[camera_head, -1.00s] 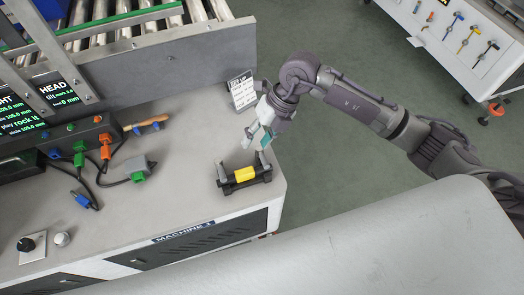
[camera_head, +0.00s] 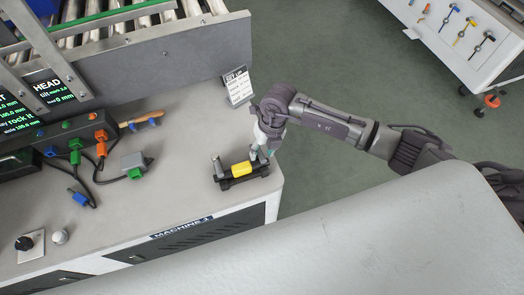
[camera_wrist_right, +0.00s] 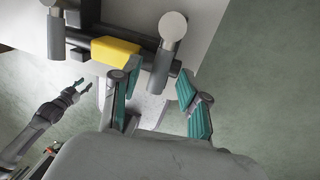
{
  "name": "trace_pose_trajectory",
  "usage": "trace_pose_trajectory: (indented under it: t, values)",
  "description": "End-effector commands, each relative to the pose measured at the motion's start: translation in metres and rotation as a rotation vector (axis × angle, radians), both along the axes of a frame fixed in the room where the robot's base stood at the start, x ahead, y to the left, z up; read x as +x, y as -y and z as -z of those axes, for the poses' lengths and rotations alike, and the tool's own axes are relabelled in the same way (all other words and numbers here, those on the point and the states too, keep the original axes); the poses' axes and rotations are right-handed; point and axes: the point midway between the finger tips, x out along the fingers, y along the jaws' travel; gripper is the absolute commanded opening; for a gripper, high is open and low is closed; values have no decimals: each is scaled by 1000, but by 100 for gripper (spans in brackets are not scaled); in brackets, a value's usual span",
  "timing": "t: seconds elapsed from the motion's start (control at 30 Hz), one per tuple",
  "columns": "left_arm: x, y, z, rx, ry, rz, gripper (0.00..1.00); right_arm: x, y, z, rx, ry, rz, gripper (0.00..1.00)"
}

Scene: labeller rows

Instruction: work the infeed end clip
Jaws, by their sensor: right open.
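The end clip is a black bracket (camera_head: 228,182) with a yellow block (camera_head: 241,168) and an upright grey post at each end, on the machine's bench top near its right corner. In the right wrist view the yellow block (camera_wrist_right: 115,52) lies between the two posts. My right gripper (camera_head: 262,152) is at the clip's right end. In the wrist view its teal fingers are apart, one on either side of the near post (camera_wrist_right: 163,65); whether they touch it I cannot tell. My left gripper (camera_wrist_right: 76,90) shows at the left of the wrist view, fingers apart, empty and away from the clip.
A printed card (camera_head: 238,88) stands behind the clip. A grey connector with a green end (camera_head: 133,166) and other cabled plugs lie to the left. The roller conveyor (camera_head: 165,50) is behind. The bench edge is close on the right.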

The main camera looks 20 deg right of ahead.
Motion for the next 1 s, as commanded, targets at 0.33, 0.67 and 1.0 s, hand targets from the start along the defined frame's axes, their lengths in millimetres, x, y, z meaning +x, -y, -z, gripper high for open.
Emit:
trace_pose_trajectory:
  t: [0.33,0.67,1.0]
  values:
    - [-1,1,0,-2,-1,-1,40,0,-2,8,1,0,-1,44]
    - [-1,3,0,-3,-2,-1,40,0,-2,8,1,0,0,0]
    - [-1,3,0,-3,-2,-1,40,0,-1,8,1,-1,0,0]
